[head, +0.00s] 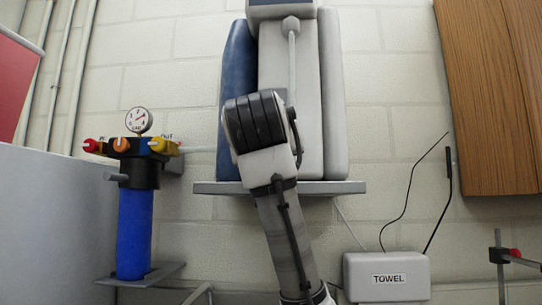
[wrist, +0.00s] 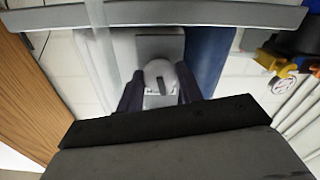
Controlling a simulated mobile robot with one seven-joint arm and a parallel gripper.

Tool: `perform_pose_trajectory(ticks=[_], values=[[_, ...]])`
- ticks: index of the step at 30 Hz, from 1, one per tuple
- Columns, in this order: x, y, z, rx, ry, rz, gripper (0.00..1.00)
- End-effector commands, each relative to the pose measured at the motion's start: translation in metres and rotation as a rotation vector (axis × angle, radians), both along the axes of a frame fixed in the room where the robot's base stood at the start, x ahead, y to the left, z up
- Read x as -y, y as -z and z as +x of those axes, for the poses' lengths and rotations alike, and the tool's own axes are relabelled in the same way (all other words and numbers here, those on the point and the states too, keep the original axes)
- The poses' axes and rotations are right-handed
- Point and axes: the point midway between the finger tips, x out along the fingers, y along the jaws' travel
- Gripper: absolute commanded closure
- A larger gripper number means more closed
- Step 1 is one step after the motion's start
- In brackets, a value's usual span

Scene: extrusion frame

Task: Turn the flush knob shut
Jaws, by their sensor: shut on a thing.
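In the wrist view, a rounded light-grey knob (wrist: 160,72) with a short dark mark on its face sits in front of a grey plate (wrist: 160,46). My gripper (wrist: 160,92) is shut on it, with one dark finger on each side. No label can be read on this knob, so I cannot tell from the pictures alone that it is the flush knob. In the head view, my arm's dark end covers the front of the white and blue upright unit (head: 333,95). The fingers and the held knob are hidden there.
A grey shelf (head: 345,188) runs below the unit. To the left stands a blue filter (head: 134,230) with a gauge (head: 139,121) and red, orange and yellow knobs (head: 158,145). A towel box (head: 387,277) is at lower right, wooden panels (head: 495,90) at right.

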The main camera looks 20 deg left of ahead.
Motion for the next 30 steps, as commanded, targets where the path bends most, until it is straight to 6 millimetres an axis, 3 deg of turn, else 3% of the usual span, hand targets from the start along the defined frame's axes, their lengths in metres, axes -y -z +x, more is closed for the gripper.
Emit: perform_pose_trajectory(ticks=[12,30], values=[[-0.0007,0.0016,0.0000,-0.061,-0.001,0.196,0.87],[-0.0002,0.0013,0.0000,-0.070,0.000,0.229,0.87]])
